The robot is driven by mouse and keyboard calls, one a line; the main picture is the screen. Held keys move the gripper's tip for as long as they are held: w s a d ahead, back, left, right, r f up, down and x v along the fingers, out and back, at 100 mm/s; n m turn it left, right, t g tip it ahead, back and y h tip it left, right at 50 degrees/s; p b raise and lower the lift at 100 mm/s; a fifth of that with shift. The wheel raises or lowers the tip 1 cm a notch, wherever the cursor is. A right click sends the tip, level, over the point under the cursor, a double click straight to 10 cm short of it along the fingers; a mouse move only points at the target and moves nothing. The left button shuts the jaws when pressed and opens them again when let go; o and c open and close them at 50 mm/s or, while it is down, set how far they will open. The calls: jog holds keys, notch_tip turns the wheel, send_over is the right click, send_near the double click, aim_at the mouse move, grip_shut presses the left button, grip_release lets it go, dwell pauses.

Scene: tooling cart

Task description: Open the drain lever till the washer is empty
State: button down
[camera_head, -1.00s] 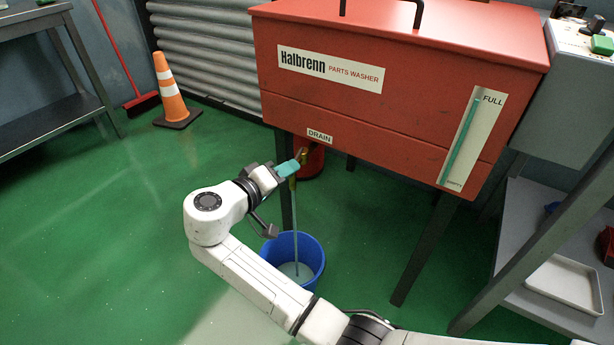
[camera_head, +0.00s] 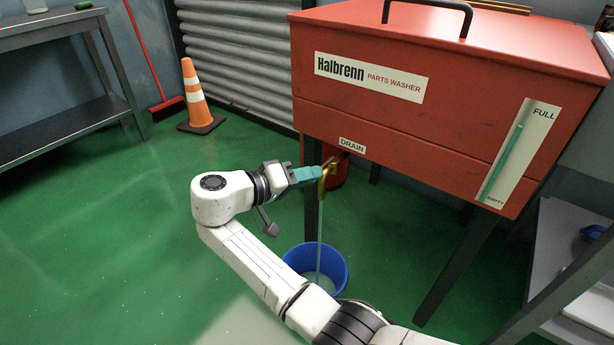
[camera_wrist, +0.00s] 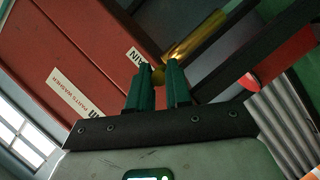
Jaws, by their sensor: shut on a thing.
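The red parts washer (camera_head: 445,125) stands on dark legs, with a DRAIN label (camera_head: 352,145) on its lower front. My gripper (camera_head: 322,173) is shut on the drain lever (camera_wrist: 160,77) below that label; its teal fingers hide most of the lever. The brass drain valve (camera_head: 329,178) shows beside the fingertips and in the wrist view (camera_wrist: 195,40). A thin stream (camera_head: 319,230) falls from it into the blue bucket (camera_head: 340,272), which holds some pale liquid. The level gauge (camera_head: 505,160) shows a teal column with its top a little below FULL.
An orange cone (camera_head: 194,95) and a red broom (camera_head: 160,100) stand by the ribbed wall at the back left. A grey bench (camera_head: 60,115) is at the far left. A grey shelf (camera_head: 550,250) stands at the right. The green floor at left is clear.

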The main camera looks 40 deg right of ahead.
jog(key=c, duration=1.4)
grip_release()
jog(key=shift+w+d, duration=0.1)
jog(key=shift+w, duration=0.05)
jog(key=shift+r, duration=0.1)
jog(key=p+v, duration=0.3)
jog(key=v, duration=0.7)
jog(key=shift+a, duration=0.4)
jog(key=s+d+f+n+y, duration=0.2)
jog(key=s+d+f+y, duration=0.15)
jog(key=s+f, duration=0.45)
jog(key=s+d+f+n+y, duration=0.1)
jog(key=s+d+f+y, duration=0.25)
jog(key=s+f, duration=0.55)
jog(key=s+a+f+n+t+y, duration=0.15)
jog(key=s+y, duration=0.25)
jog(key=s, duration=0.6)
jog(key=s+f+n+y, duration=0.2)
jog(key=s+f+y, duration=0.15)
jog(key=s, duration=0.65)
jog(key=shift+y, duration=0.45)
jog(key=r+p, duration=2.3)
jog(key=r, duration=0.1)
jog(key=r+p, duration=1.2)
jog(key=shift+w+d+p, duration=0.1)
jog(key=shift+w+p, duration=0.25)
